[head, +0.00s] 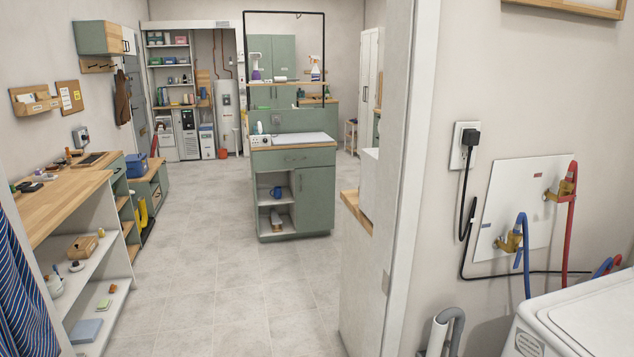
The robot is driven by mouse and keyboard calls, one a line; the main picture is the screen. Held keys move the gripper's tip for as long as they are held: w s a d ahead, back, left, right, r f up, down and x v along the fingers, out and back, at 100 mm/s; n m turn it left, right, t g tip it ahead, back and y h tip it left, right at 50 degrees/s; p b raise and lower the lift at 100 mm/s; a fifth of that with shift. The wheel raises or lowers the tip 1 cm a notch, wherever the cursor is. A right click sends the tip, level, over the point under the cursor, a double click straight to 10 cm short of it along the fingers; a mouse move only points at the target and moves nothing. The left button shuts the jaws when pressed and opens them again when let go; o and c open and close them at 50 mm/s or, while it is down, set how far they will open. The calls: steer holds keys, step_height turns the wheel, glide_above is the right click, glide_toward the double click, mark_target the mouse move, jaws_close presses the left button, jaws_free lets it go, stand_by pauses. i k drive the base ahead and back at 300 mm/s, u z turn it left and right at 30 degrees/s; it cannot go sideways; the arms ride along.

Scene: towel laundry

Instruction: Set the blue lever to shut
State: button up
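On the right wall a white panel (500,203) carries two brass valves. The lower left brass valve (508,243) has a blue lever (521,222) at its top, close above a blue hose (527,272) that hangs down. Lever and hose run together at this size, so I cannot tell the lever's exact angle. The upper right brass valve (564,189) has red parts and a red hose (569,235). My gripper is not in view.
A white washing machine (590,325) stands below the panel. A black plug (470,137) with its cable is left of it. A wall end (400,190) separates this corner from the room, where the tiled floor (210,270) is open around a green cabinet (314,190).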

mark_target(520, 250)
steer(key=u, duration=0.4)
steer(key=i, duration=0.75)
steer(key=z, duration=0.05)
steer(key=k, duration=0.15)
steer(key=z, duration=1.95)
